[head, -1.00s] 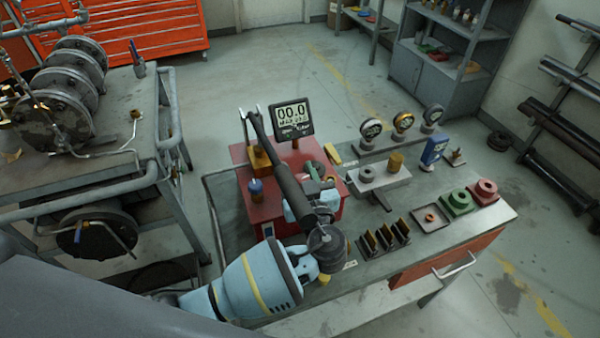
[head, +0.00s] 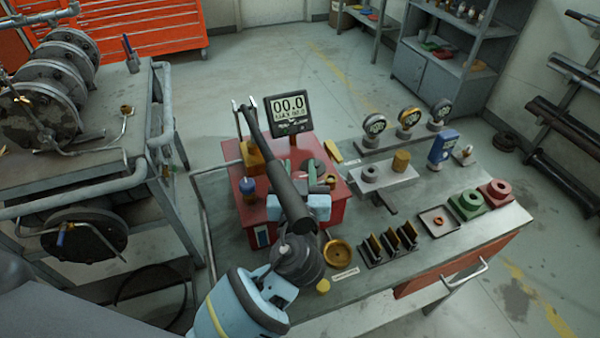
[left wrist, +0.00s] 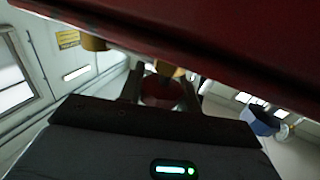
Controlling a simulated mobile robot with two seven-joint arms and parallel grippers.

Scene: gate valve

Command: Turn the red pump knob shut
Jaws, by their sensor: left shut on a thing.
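The red pump (head: 335,208) stands on the bench with a black lever handle (head: 285,195) and a digital display (head: 288,112) that reads 00.0. My left arm comes in from the lower left, and my left gripper (head: 312,183) is at the pump, partly hidden behind the handle. In the left wrist view, the dark fingers of my left gripper (left wrist: 162,88) are shut on the red knob (left wrist: 161,94), which sits between them below a brass fitting (left wrist: 169,70). The knob is hidden in the head view. My right gripper is not in view.
A brass dish (head: 339,252) and a black slotted rack (head: 388,246) lie right of my arm. Several gauges (head: 409,119), a blue device (head: 442,149) and green (head: 469,204) and red blocks (head: 496,192) stand farther right.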

